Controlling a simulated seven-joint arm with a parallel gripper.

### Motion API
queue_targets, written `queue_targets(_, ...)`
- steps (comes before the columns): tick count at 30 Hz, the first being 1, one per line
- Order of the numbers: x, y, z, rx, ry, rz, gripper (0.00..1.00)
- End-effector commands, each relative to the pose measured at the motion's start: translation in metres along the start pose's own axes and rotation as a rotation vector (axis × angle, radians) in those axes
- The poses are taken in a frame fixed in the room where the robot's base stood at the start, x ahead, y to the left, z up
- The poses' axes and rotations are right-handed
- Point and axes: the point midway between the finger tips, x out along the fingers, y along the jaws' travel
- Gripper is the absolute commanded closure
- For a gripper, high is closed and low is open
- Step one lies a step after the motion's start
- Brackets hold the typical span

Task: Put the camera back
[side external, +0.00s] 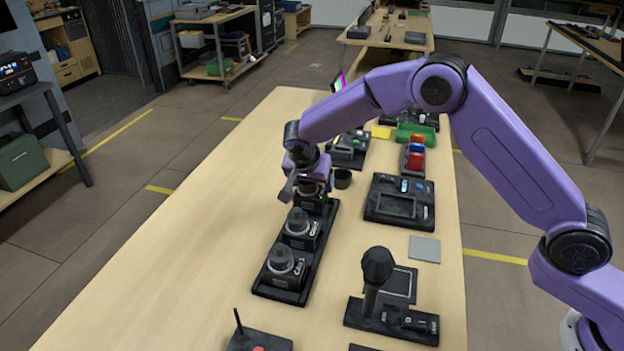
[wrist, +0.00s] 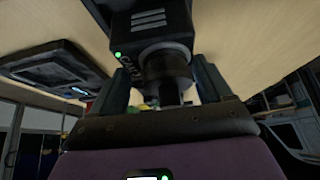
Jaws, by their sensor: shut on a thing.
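My gripper (side external: 309,178) points down over the far end of a long black tray (side external: 278,294) and is shut on a black camera (side external: 311,203). In the wrist view my two fingers (wrist: 162,82) stand on either side of the round lens of the camera (wrist: 152,22), whose body has a small green light. The held camera is upright at the tray's far slot; whether it touches the tray floor I cannot tell. Two similar cameras sit in the tray, one in the middle (side external: 300,232) and one at the near end (side external: 284,270).
A black switcher panel (side external: 399,201) lies to the right, and a microphone (side external: 377,268) stands upright nearer. Red and green bins (side external: 416,132) are farther back. The table left of the tray is clear.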

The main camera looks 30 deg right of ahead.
Motion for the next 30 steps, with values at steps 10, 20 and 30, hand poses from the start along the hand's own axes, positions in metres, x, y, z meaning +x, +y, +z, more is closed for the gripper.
queue_targets(10, 0.005, 0.000, 0.003, -0.001, 0.002, -0.002, 0.83)
queue_targets(20, 0.004, 0.000, 0.003, -0.001, 0.000, 0.000, 0.00)
queue_targets(30, -0.042, -0.001, -0.002, -0.001, 0.001, -0.004, 0.00)
